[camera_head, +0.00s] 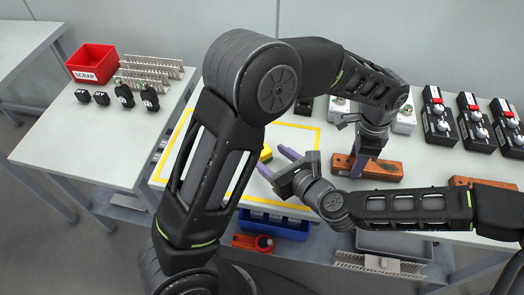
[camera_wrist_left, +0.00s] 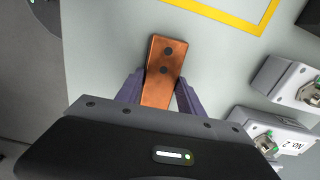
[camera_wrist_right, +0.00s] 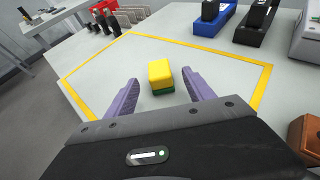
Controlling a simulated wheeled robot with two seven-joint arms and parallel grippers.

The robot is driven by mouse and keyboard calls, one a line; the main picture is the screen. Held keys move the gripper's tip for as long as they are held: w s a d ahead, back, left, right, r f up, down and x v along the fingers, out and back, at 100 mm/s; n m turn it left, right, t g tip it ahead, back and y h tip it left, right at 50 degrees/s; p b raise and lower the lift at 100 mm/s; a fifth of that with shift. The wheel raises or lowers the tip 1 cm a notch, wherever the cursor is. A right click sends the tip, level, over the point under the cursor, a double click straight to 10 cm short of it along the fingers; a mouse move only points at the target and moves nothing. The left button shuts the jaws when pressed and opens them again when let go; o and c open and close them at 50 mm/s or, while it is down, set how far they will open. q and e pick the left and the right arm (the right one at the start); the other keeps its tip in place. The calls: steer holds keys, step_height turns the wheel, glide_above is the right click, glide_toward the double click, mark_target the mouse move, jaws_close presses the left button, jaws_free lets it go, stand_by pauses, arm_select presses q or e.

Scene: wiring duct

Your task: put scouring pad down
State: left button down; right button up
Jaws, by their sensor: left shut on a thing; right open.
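The scouring pad (camera_head: 265,153), a small yellow block with a green underside, lies on the table inside the yellow outline. In the right wrist view the pad (camera_wrist_right: 160,74) sits between and just past the fingertips, with gaps on both sides. My right gripper (camera_head: 273,160) is open and empty, and it also shows in the right wrist view (camera_wrist_right: 160,82). My left gripper (camera_head: 357,165) is shut on an orange-brown block (camera_head: 385,171) at the table. The left wrist view shows this block (camera_wrist_left: 160,78) between the two purple fingers.
A red SCRAP bin (camera_head: 91,63) and black parts (camera_head: 124,95) stand on the left table. Black switch boxes (camera_head: 438,120) line the right back. A blue container (camera_head: 272,226) sits below the front edge. My left arm crosses over the outlined area.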

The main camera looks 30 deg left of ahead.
mark_target(267, 154)
steer(key=shift+a, duration=0.1)
steer(key=x, duration=0.5)
stand_by(0.3)
steer(key=shift+c, duration=0.4)
jaws_close()
stand_by(0.6)
